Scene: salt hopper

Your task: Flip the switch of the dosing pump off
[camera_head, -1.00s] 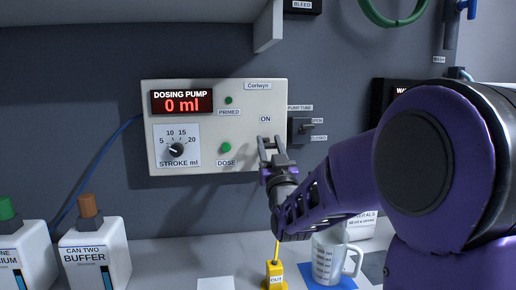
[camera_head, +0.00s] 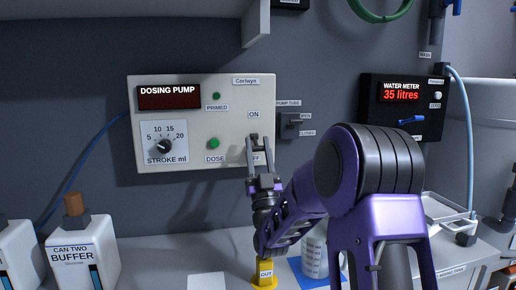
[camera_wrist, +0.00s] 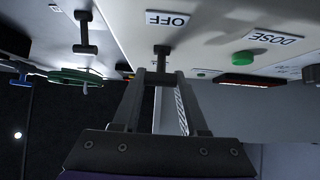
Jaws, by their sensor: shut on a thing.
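My gripper (camera_head: 259,148) reaches up to the panel between these labels and hides most of the switch. In the wrist view, the dark switch lever (camera_wrist: 161,52) stands out from the panel beside the OFF label (camera_wrist: 168,19), and my gripper (camera_wrist: 162,76) is shut on its end.
Right of the pump is the pump tube valve (camera_head: 290,126). The water meter (camera_head: 403,103) reads 35 litres farther right. Below are a buffer can (camera_head: 82,258), a yellow OUT piece (camera_head: 265,273) and a measuring jug (camera_head: 314,256). A shelf (camera_head: 180,22) overhangs above left.

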